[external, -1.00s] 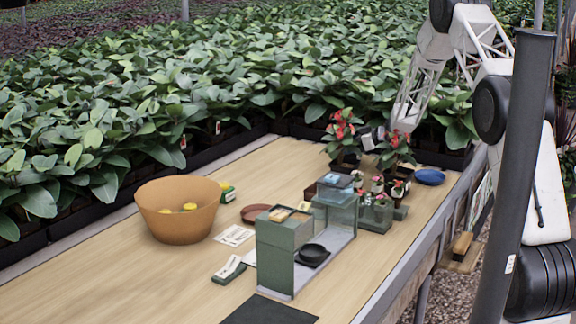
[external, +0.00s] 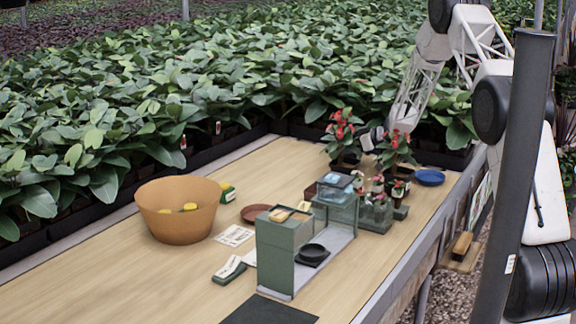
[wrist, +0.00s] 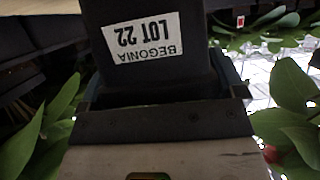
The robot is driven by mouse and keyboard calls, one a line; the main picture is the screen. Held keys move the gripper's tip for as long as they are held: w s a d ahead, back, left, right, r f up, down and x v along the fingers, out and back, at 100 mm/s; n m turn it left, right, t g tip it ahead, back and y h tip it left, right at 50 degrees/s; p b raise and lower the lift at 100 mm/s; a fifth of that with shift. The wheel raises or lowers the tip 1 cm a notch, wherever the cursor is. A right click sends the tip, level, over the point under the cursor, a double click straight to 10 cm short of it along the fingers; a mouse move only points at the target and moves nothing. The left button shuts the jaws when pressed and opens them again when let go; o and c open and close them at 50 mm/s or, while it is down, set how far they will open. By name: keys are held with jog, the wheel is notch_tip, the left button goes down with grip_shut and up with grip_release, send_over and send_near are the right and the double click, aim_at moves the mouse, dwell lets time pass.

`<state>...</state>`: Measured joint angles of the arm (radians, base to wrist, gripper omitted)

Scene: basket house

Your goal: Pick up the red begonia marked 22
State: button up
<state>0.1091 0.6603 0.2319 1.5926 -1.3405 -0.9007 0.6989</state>
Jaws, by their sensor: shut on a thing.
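The dark pot (wrist: 150,78) in the wrist view carries a white label reading "BEGONIA LOT 22", upside down in the picture. My gripper (wrist: 165,98) is shut on this pot, with a dark jaw at each side; the pot's far end runs out of the picture. In the external view two red-flowered plants stand at the table's far end, a left one (external: 341,132) and a right one (external: 396,150). My gripper (external: 371,140) is between them, partly hidden by leaves. Whether the held pot is clear of the table is hard to tell.
An orange bowl (external: 180,225) stands at left. Dense leafy plants (external: 200,80) line the table's back. The table's left front is mostly clear.

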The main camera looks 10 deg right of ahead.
jog(key=shift+r, duration=0.15)
notch_tip(320, 180, up, 10)
dwell(0.7)
dwell(0.5)
